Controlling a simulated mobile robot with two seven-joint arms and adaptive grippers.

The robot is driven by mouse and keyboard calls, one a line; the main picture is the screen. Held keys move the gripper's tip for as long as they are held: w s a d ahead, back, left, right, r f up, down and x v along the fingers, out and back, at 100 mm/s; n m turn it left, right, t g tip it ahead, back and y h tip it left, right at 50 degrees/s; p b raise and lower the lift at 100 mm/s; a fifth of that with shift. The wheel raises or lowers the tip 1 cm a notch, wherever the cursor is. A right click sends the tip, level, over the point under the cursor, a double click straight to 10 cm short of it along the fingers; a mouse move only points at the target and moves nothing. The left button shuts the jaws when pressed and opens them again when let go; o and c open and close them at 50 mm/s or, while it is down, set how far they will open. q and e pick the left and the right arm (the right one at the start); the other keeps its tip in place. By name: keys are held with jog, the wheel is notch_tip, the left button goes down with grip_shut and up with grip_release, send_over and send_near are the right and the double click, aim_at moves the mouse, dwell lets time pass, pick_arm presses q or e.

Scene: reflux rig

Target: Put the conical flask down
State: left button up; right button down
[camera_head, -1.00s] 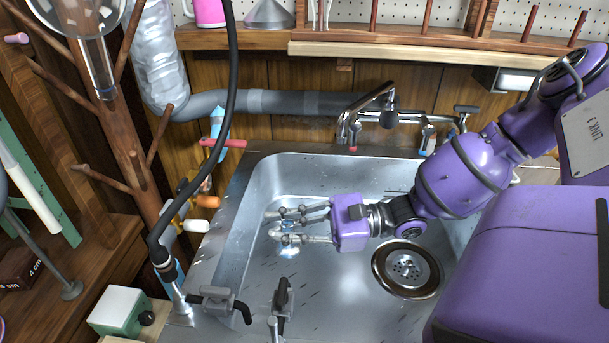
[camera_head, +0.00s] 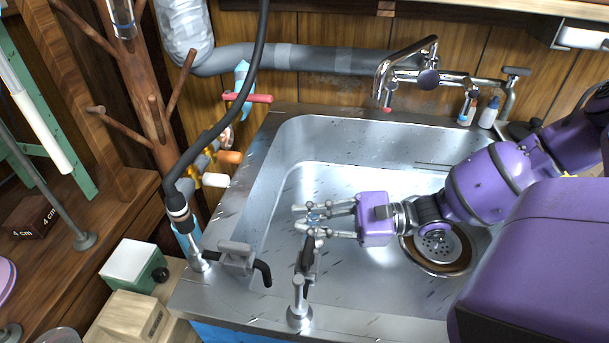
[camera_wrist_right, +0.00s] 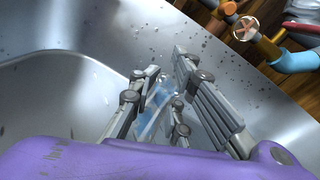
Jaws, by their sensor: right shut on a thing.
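My right gripper (camera_head: 308,219) reaches in from the right over the left part of the steel sink (camera_head: 350,135). Its fingers are closed around a small, clear glass thing, which looks like the conical flask (camera_wrist_right: 157,108) with bluish contents in the right wrist view. The fingers (camera_wrist_right: 160,98) hide much of the flask. In the head view only a faint glint of it shows between the fingertips. I cannot tell whether its base touches the sink. My left gripper is not in view.
A drain (camera_head: 438,246) lies under my right wrist. A chrome faucet (camera_head: 405,72) stands at the back, with small bottles (camera_head: 489,112) beside it. Taps (camera_head: 236,256) and a black hose (camera_head: 235,95) are on the left. A green-and-white box (camera_head: 133,265) sits at front left.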

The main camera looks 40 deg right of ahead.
jog(key=shift+f, duration=0.75)
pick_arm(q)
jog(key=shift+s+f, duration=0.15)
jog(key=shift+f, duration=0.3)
pick_arm(e)
jog(key=shift+r, duration=0.1)
jog(key=c, duration=1.6)
grip_release()
jog(key=shift+c, duration=0.2)
